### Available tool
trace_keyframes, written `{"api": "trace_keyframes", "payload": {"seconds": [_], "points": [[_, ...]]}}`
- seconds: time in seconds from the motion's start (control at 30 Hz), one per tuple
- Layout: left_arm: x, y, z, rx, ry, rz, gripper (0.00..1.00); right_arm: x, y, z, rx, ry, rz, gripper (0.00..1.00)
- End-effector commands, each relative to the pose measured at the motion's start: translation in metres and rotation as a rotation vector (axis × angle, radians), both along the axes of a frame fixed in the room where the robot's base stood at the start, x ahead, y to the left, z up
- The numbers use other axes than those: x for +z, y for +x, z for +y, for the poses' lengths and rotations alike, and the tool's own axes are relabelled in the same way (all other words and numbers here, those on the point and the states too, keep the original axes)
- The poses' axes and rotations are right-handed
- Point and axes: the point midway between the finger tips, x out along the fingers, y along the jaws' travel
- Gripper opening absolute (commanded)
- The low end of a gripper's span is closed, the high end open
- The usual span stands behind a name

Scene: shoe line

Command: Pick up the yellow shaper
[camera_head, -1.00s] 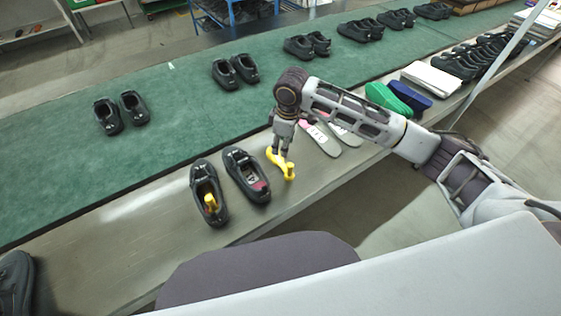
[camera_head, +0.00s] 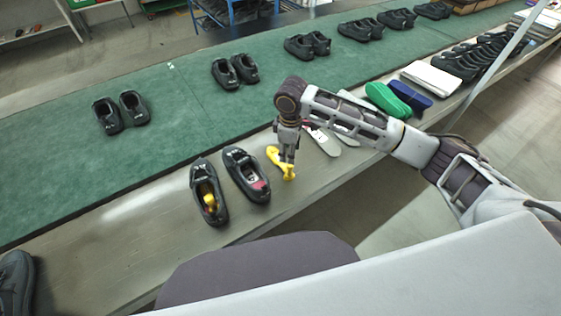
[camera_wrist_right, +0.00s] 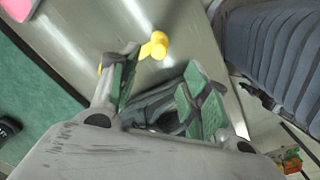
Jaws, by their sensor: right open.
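A yellow shaper (camera_head: 274,155) lies on the grey ledge beside the pair of dark shoes near me. My right gripper (camera_head: 287,157) is low over it and hides part of its middle. In the right wrist view my right gripper (camera_wrist_right: 158,68) is open, with green pads on its fingers. There the shaper's knob (camera_wrist_right: 157,44) shows beyond the left finger, which hides much of the rest. I cannot tell whether the finger touches it. A second yellow shaper (camera_head: 209,201) sits inside the left near shoe (camera_head: 208,182). My left gripper is not in view.
The right near shoe (camera_head: 246,174) stands just left of the shaper; a dark shoe (camera_wrist_right: 152,106) shows between the fingers in the wrist view. Shoe pairs stand on the green belt (camera_head: 165,95).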

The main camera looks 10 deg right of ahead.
Motion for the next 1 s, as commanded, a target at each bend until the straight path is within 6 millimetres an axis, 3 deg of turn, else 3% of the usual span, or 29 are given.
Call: {"api": "trace_keyframes", "payload": {"seconds": [0.4,1.0], "points": [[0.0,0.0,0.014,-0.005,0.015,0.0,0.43,-0.052,0.001,-0.001,-0.001,0.0,0.002,0.47],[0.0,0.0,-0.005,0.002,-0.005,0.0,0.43,-0.063,0.002,-0.002,-0.001,0.001,0.001,0.47]]}}
